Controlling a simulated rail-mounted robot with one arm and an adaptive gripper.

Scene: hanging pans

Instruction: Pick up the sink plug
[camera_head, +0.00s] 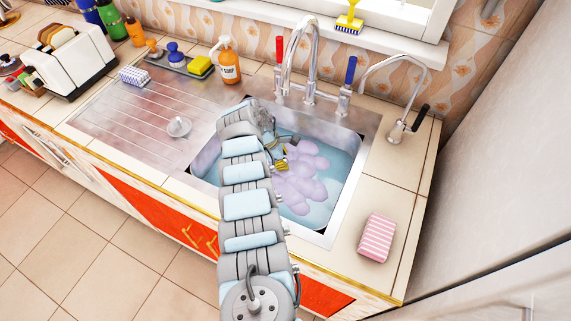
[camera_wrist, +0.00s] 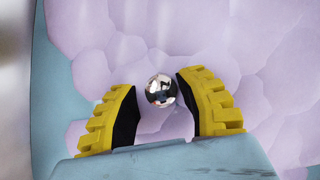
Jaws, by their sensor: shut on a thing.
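My gripper (camera_head: 281,165) reaches down into the sink basin (camera_head: 349,190), which holds bluish water and lilac foam. In the wrist view its two yellow-and-black fingers (camera_wrist: 159,86) stand on either side of a shiny round metal knob (camera_wrist: 160,90). The gripper is shut on this knob, which looks like the top of the sink plug. The plug's body is hidden, and so is any contact with the drain. Foam lies around the fingers in the wrist view. In the head view the knob cannot be made out.
A tall tap (camera_head: 313,60) with red and blue levers stands behind the basin, and a smaller tap (camera_head: 397,130) stands at right. A small round metal item (camera_head: 178,126) lies on the drainboard (camera_head: 135,110). A pink striped sponge (camera_head: 376,238) lies on the right counter.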

